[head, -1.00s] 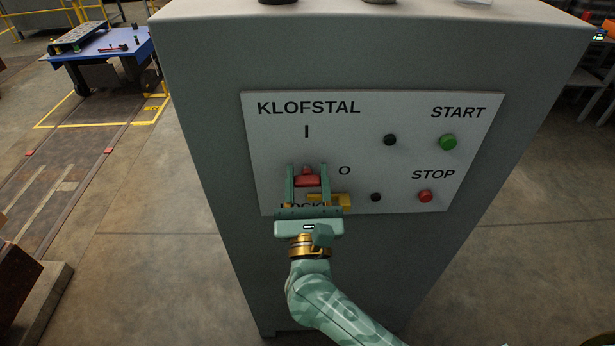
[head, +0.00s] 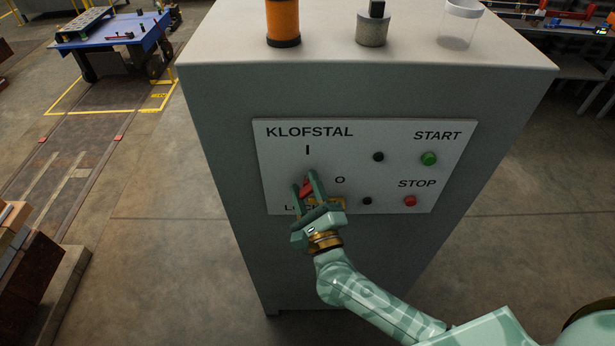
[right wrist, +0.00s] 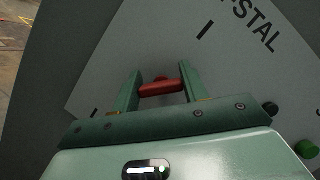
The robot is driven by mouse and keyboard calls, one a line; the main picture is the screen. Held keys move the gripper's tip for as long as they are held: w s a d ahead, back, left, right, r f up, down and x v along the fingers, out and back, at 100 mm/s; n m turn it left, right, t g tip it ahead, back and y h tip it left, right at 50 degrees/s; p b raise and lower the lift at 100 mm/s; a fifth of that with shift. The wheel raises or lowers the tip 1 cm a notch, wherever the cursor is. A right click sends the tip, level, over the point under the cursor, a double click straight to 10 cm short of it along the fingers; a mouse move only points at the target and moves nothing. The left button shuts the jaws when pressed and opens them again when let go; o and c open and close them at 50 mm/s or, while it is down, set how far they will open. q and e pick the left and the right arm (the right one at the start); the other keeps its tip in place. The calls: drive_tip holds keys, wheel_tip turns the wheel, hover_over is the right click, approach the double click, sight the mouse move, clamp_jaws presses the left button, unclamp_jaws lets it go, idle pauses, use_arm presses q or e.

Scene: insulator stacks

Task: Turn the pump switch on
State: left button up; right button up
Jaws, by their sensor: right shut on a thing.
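The pump switch is a red handle (head: 306,188) on the white KLOFSTAL panel (head: 345,135), below the "I" mark and left of the "O" mark. My right gripper (head: 305,183) is shut on the red handle, with one finger on each side. Gripper and handle are both tilted, leaning to the left at the top. In the right wrist view the handle (right wrist: 161,89) spans the gap between the fingers. My left gripper is not in view.
A green START button (head: 428,159), a red STOP button (head: 410,201) and two black knobs sit on the panel's right. On the grey cabinet's top (head: 330,50) stand an orange cylinder (head: 283,22), a grey weight-like piece (head: 373,28) and a clear jar (head: 459,25).

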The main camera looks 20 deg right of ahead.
drive_tip(key=n+g+p, duration=0.1)
drive_tip(key=n+p, duration=0.2)
drive_tip(key=p, duration=0.1)
drive_tip(key=n+g+y+p, duration=0.1)
drive_tip(key=n+p, duration=0.2)
drive_tip(key=shift+r+p, duration=0.1)
drive_tip(key=shift+p, duration=0.25)
drive_tip(key=shift+a+f+n+g+p, duration=0.15)
drive_tip(key=shift+n+g+p, duration=0.1)
drive_tip(key=shift+n+p, duration=0.35)
drive_tip(key=shift+d+f+n+g+p, duration=0.15)
drive_tip(key=shift+n+g+p, duration=0.1)
drive_tip(key=shift+n+p, duration=0.35)
drive_tip(key=shift+a, duration=0.1)
drive_tip(key=o, duration=1)
drive_tip(key=s, duration=0.5)
drive_tip(key=s+d+b, duration=0.1)
drive_tip(key=s, duration=1)
drive_tip(key=shift+s+d, duration=0.15)
drive_tip(key=shift+d, duration=0.25)
